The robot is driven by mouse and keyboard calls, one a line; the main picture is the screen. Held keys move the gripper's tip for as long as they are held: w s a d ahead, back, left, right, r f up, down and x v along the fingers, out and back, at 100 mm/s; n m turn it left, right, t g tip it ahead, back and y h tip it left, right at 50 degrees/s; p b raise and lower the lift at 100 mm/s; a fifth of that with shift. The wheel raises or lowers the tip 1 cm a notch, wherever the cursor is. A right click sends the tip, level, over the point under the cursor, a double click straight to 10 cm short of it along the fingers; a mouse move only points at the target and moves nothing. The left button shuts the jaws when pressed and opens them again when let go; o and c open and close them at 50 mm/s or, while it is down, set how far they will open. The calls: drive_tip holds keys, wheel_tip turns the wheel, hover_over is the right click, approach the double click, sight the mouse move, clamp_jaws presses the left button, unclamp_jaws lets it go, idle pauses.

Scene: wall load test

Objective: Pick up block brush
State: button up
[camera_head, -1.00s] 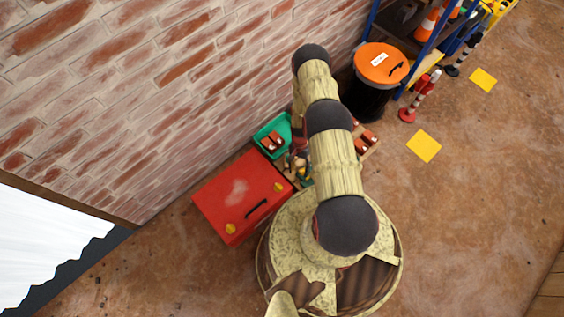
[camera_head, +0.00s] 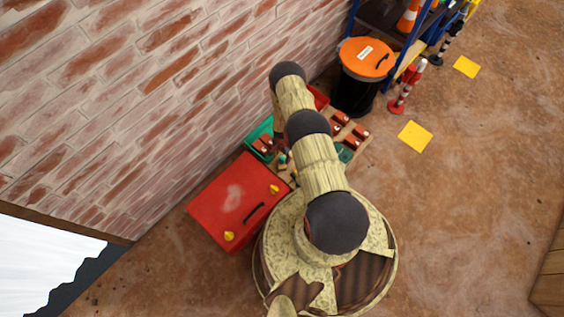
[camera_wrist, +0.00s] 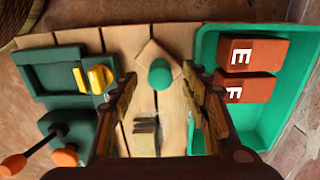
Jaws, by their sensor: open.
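In the wrist view my gripper (camera_wrist: 162,78) is open, with one finger on each side of a green round-topped piece (camera_wrist: 160,74) on a small tan wooden block (camera_wrist: 156,50). This may be the block brush, but I cannot tell for sure. A small dark grey piece (camera_wrist: 146,134) lies nearer the gripper's palm, between the fingers. Both stand on a plank surface (camera_wrist: 124,38). Nothing is visibly gripped. In the head view my arm hides most of this spot.
A green bin (camera_wrist: 206,50) holds red blocks marked E (camera_wrist: 262,52) and F (camera_wrist: 255,87), close to the right finger. A dark green tray (camera_wrist: 50,72) with a yellow part (camera_wrist: 97,78) is at left. A red toolbox (camera_head: 222,190) and an orange-lidded bin (camera_head: 352,92) stand nearby.

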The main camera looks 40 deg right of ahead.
wheel_tip(320, 180, down, 2)
drive_tip(key=shift+b, duration=0.3)
drive_tip(key=c, duration=0.3)
drive_tip(key=c, duration=0.8)
clamp_jaws()
